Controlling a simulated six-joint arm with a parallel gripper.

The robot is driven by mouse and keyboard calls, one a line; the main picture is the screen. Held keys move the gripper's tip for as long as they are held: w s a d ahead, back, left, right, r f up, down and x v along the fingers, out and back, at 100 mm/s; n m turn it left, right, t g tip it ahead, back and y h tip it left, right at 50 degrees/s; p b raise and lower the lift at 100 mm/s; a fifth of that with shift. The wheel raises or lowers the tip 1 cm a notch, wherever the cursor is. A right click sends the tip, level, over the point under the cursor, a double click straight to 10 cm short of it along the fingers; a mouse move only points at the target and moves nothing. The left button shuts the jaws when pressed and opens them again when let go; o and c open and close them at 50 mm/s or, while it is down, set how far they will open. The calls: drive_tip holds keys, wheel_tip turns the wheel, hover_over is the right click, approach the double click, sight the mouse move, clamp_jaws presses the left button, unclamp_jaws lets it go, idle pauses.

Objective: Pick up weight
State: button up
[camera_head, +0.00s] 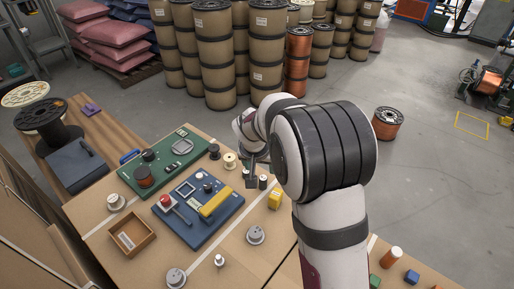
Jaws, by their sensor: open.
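Several grey round pieces with a small raised knob, which look like weights, stand on the cardboard-brown table: one at the front middle (255,236), one at the front edge (176,278) and one at the left (116,202). A smaller pale piece (219,260) stands between the front two; I cannot tell if it is a weight. My gripper (251,184) is small and dark in this view, partly hidden by my arm. It is over the table's back right part, beside small dark cylinders (263,182), apart from the grey pieces. It is open, and I see nothing held.
A blue board (228,214) with a yellow handle-like part, a green board (135,178) and an open brown box (148,234) take up the table's left and middle. A yellow block (275,200) stands near my arm.

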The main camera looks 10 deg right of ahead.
sight(262, 179)
drive_tip(key=x, duration=1.4)
drive_tip(key=shift+s, duration=0.1)
drive_tip(key=shift+r, duration=0.1)
clamp_jaws()
